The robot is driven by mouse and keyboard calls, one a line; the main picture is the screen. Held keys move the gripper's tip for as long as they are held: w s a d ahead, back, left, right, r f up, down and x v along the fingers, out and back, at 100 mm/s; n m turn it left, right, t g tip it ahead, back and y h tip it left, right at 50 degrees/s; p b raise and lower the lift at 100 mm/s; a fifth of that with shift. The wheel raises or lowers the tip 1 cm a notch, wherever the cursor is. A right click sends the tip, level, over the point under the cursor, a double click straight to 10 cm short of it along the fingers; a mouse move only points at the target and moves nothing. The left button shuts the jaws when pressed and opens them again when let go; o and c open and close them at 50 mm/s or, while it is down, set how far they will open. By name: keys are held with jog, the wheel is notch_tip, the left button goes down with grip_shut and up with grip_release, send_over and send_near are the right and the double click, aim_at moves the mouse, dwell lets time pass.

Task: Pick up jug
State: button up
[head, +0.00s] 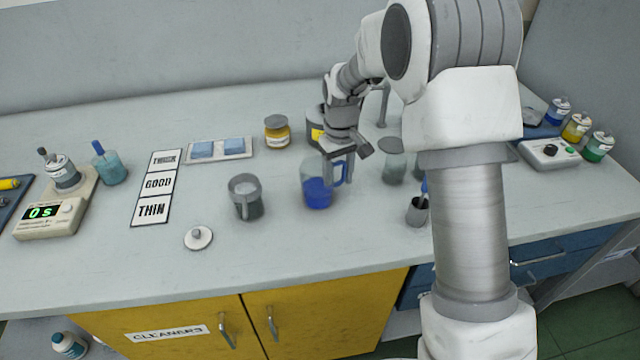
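A clear jug (312,178) with blue liquid in its lower part stands upright on the bench, with its handle at its right side. My gripper (337,172) points down over the jug's right part, and its fingers overlap the rim and handle area. The overlap hides whether the fingers touch the jug or how far apart they are. The jug appears to rest on the bench.
A grey-tinted clear jug (245,197) stands to the left, with a small round lid (198,237) in front of it. A yellow jar (277,131) is behind. A glass container (394,162) and a small dark cup (417,211) are to the right. The bench in front is clear.

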aim_at(339, 163)
grip_shut()
jog(key=shift+r, duration=0.15)
jog(key=shift+r+p, duration=0.3)
jog(key=shift+r, duration=1.65)
jog(key=s+d+r+p, duration=0.2)
jog(key=s+d+r, duration=0.4)
jog(key=s+d, duration=0.1)
jog(key=shift+s+d+r, duration=0.3)
jog(key=shift+d+r, duration=0.1)
jog(key=shift+d, duration=0.5)
dwell(1.5)
